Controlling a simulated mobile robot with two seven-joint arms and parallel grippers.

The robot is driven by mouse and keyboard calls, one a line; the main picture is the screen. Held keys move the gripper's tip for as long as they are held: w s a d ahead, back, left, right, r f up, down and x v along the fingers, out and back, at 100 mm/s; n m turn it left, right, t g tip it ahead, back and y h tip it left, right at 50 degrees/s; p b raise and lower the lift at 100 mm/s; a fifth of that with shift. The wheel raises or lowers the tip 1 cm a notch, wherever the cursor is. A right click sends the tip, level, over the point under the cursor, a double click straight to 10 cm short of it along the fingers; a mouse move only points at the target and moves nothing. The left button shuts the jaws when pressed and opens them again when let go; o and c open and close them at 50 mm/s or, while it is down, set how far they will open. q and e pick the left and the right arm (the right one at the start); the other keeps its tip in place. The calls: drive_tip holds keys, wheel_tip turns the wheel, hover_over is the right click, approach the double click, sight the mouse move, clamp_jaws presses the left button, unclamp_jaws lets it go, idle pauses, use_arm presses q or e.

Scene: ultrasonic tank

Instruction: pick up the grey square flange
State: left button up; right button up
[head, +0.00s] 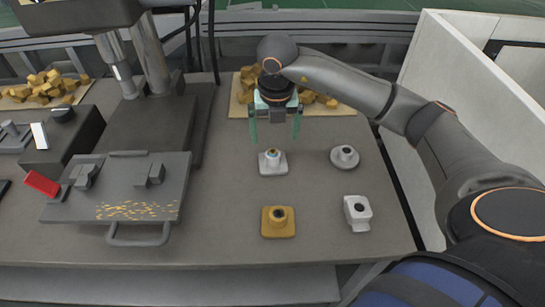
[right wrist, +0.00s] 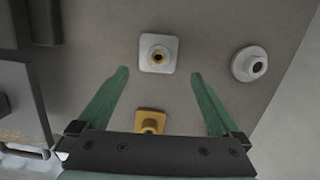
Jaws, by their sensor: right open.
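The grey square flange (head: 267,168) lies flat on the workbench, with a raised hub in its middle. In the right wrist view the flange (right wrist: 147,62) shows a brass-coloured ring around a dark hole. My right gripper (head: 275,136) is open and points down above the bench, on the far side of the flange in the head view. In the right wrist view the open fingers (right wrist: 160,73) are spread wide, and the flange shows just beyond and between their tips. Nothing is between the fingers. My left gripper is not in view.
A round grey flange (head: 336,162) lies to the right, a yellow square flange (head: 270,232) nearer, and a pale blocky part (head: 362,224) at near right. A drill press (head: 155,70) stands left. Brass-coloured chunks (head: 310,97) lie behind my gripper. A pale wall (head: 480,100) borders the right.

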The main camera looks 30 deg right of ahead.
sight(273, 151)
drive_tip(key=f, duration=0.3)
drive_tip(key=w+f, duration=0.1)
drive_tip(key=f, duration=0.6)
drive_tip(key=shift+w+d+p, duration=0.25)
drive_tip(key=shift+p, duration=0.05)
drive_tip(key=shift+r, duration=0.1)
drive_tip(key=c, duration=1.3)
drive_tip(key=shift+o, duration=0.2)
drive_tip(key=shift+r, duration=0.5)
drive_tip(key=s+a+r, duration=0.6)
drive_tip(key=a+r, duration=0.6)
drive_tip(key=shift+s+a+b, duration=0.15)
drive_tip(key=shift+s+b, duration=0.2)
drive_tip(key=shift+b, duration=0.05)
